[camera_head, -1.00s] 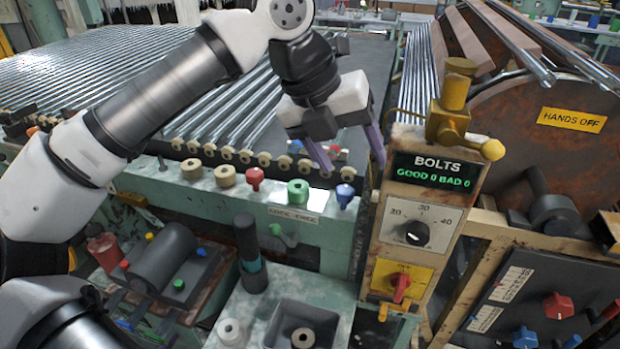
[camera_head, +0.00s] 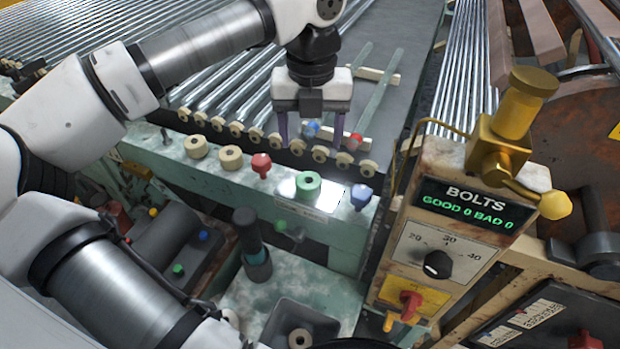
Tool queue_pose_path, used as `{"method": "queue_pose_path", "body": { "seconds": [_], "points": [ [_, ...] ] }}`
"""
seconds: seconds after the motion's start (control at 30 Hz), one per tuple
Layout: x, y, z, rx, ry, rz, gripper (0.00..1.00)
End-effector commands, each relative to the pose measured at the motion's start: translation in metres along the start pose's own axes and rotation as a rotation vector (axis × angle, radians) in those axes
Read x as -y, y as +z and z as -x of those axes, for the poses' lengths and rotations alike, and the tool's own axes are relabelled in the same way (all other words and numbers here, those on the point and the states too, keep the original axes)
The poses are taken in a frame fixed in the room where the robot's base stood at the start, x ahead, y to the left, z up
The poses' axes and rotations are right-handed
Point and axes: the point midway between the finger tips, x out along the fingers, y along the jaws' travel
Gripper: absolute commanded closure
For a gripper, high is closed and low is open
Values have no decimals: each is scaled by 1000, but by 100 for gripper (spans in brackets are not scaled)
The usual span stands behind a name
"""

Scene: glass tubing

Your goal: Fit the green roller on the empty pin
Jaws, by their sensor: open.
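The green roller (camera_head: 308,187), a short ring with a hole in its top, sits upright on the teal ledge (camera_head: 335,219) between a red knob and a blue knob. A bare dark pin (camera_head: 165,136) stands at the ledge's left end, left of two tan rollers (camera_head: 195,147) (camera_head: 230,158). My gripper (camera_head: 312,138) is open and empty, with its purple fingers pointing down. In the picture it is just above the green roller, apart from it; its exact height is unclear.
The red knob (camera_head: 261,165) and blue knob (camera_head: 361,197) flank the green roller. Glass tubes (camera_head: 225,90) lie behind the ledge. The BOLTS control box (camera_head: 440,235) with a brass fitting (camera_head: 510,125) stands to the right. A dark upright cylinder (camera_head: 250,240) stands in front.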

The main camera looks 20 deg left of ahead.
Motion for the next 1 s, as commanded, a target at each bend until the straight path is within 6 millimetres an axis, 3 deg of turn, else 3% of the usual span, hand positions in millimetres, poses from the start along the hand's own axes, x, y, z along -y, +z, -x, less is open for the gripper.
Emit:
{"method": "queue_pose_path", "body": {
  "seconds": [0.1,0.37,0.7,0.97,1.0],
  "points": [
    [0,-1,-20,-2,-1,-2,34],
    [0,-2,-39,0,-2,-2,34],
    [-4,-9,-83,0,-3,-2,34],
    [-4,-8,-88,2,-2,-2,34],
    [-4,-8,-88,2,-2,-2,38]
  ]
}}
